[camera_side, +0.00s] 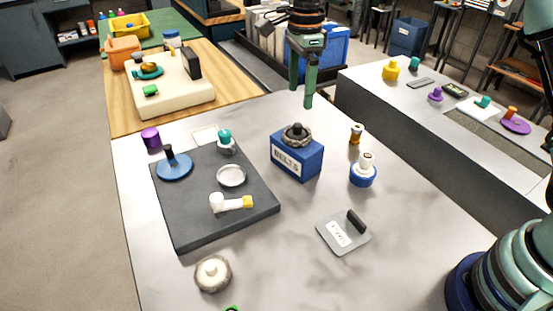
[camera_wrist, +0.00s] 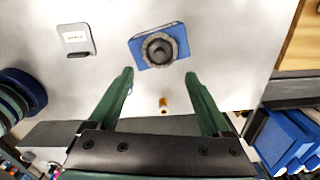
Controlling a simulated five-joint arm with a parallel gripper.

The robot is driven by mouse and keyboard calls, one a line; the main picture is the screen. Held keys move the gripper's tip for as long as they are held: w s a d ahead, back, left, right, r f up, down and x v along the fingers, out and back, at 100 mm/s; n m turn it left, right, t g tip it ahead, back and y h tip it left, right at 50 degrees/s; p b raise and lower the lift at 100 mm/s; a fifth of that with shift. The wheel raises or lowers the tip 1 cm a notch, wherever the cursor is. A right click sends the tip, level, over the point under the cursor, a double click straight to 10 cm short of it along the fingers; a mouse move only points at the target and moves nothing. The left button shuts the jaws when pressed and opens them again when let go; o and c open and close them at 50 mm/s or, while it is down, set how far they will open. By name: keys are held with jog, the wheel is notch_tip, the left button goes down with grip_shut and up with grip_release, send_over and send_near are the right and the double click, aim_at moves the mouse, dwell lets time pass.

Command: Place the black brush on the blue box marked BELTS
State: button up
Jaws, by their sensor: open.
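The black brush (camera_side: 297,134), a round brush with a dark knob and a grey bristle ring, sits upright on top of the blue box (camera_side: 309,163) whose white label reads BELTS. In the wrist view the brush (camera_wrist: 159,49) lies within the top of the blue box (camera_wrist: 181,36), knob towards the camera. My gripper (camera_side: 307,101) is open and empty, above the table and clear of the brush. In the wrist view the open fingers (camera_wrist: 159,76) point towards the box, with nothing between them.
A white-knobbed brush (camera_side: 212,274) lies at the front left. A dark mat (camera_side: 190,226) holds several small items. A blue-and-white jar (camera_side: 363,173), a small amber bottle (camera_side: 356,134) and a grey labelled plate (camera_side: 343,236) stand right of the box. The front table middle is clear.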

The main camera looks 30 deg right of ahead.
jog(key=s+d+r+n+t, duration=0.3)
jog(key=s+d+r+n, duration=0.4)
jog(key=s+r+n, duration=0.2)
jog(key=s+d+f+n+t, duration=0.1)
jog(key=s+d+f+n, duration=0.1)
jog(key=s+n, duration=0.3)
jog(key=s+d+f+n+t, duration=0.1)
jog(key=s+d+n, duration=0.2)
jog(key=s+n, duration=0.2)
jog(key=shift+s+f+n, duration=0.4)
jog(key=shift+s, duration=0.3)
